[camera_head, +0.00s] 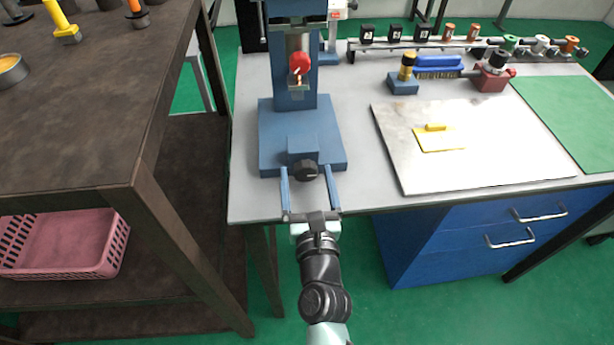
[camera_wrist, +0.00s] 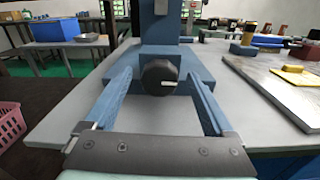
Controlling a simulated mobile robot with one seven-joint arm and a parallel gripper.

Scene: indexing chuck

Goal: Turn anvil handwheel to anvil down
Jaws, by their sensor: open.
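The anvil handwheel is a round black knob (camera_head: 307,171) on the front of the blue press base (camera_head: 330,140). In the wrist view the knob (camera_wrist: 158,76) faces me, with a white index line pointing right. My gripper (camera_head: 306,167) is open, its two blue fingers pointing at the press. In the wrist view the fingers stand wide apart to the left and right of the knob, with visible gaps on both sides. I cannot tell exactly how far the fingertips reach past the knob's face. A red knob (camera_head: 300,63) sits higher on the press column.
A steel plate (camera_head: 500,160) with a yellow block lies to the right on the grey bench (camera_head: 360,190). Behind it are a blue brush (camera_head: 438,66) and a red fixture (camera_head: 491,79). A dark shelf table (camera_head: 90,90) with a pink basket (camera_head: 65,243) stands close on the left.

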